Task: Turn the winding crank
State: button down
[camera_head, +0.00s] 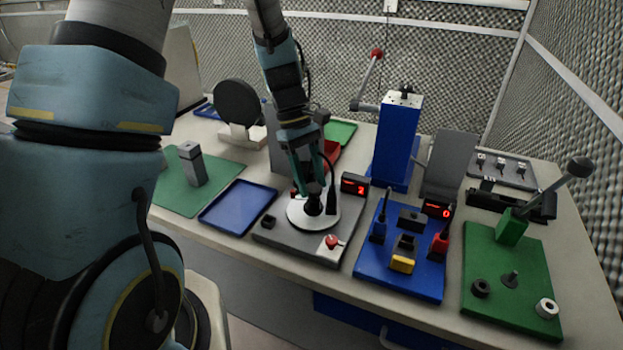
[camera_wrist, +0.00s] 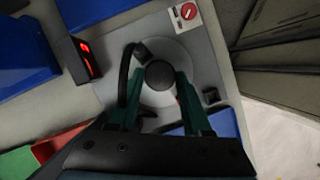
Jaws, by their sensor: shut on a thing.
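The winding crank is a pale round disc (camera_head: 297,216) with a dark knob (camera_head: 313,206), set on a grey base box (camera_head: 280,237). My gripper (camera_head: 312,197) points down over the disc and is shut on the knob. In the wrist view the dark round knob (camera_wrist: 160,76) sits between the two green fingers of my gripper (camera_wrist: 159,84), above the pale disc (camera_wrist: 180,60). A small display (camera_head: 355,184) behind the disc shows a red digit that looks like 2. Part of the disc and the crank's arm are hidden by my gripper.
A red button (camera_head: 331,242) is on the base's front right corner. A blue tray (camera_head: 238,206) lies left of the base. A blue board (camera_head: 400,270) with plugs and a green board (camera_head: 512,290) with a lever stand right. A blue post (camera_head: 397,140) rises behind.

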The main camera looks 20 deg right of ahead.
jog(key=shift+s+a+n+t+h, duration=0.1)
jog(key=shift+n+t+h, duration=0.25)
jog(key=shift+n, duration=1)
jog(key=shift+s+a+n+t+h, duration=0.15)
jog(key=shift+n+h, duration=0.4)
jog(key=shift+n, duration=0.8)
jog(key=shift+n+t+h+b, duration=0.3)
jog(key=shift+n+t, duration=0.15)
jog(key=shift+n, duration=0.75)
jog(key=shift+n+t+h+b, duration=0.25)
jog(key=shift+n+t, duration=0.2)
jog(key=shift+n, duration=0.75)
jog(key=shift+s+n+t+b, duration=0.15)
jog(key=shift+n+t+b, duration=0.25)
jog(key=shift+n, duration=0.8)
jog(key=shift+s+n+t+b, duration=0.1)
jog(key=shift+n+t+b, duration=0.3)
jog(key=shift+n, duration=0.8)
jog(key=shift+s+d+n+t+y+b, duration=0.15)
jog(key=shift+n+t, duration=0.3)
jog(key=shift+n, duration=0.65)
jog(key=shift+w+a+n+t+y+b, duration=0.15)
jog(key=shift+n+t, duration=0.3)
jog(key=shift+n, duration=0.65)
jog(key=shift+s+d+n, duration=0.1)
jog(key=shift+n, duration=0.4)
jog(key=shift+c, duration=1.8)
grip_release()
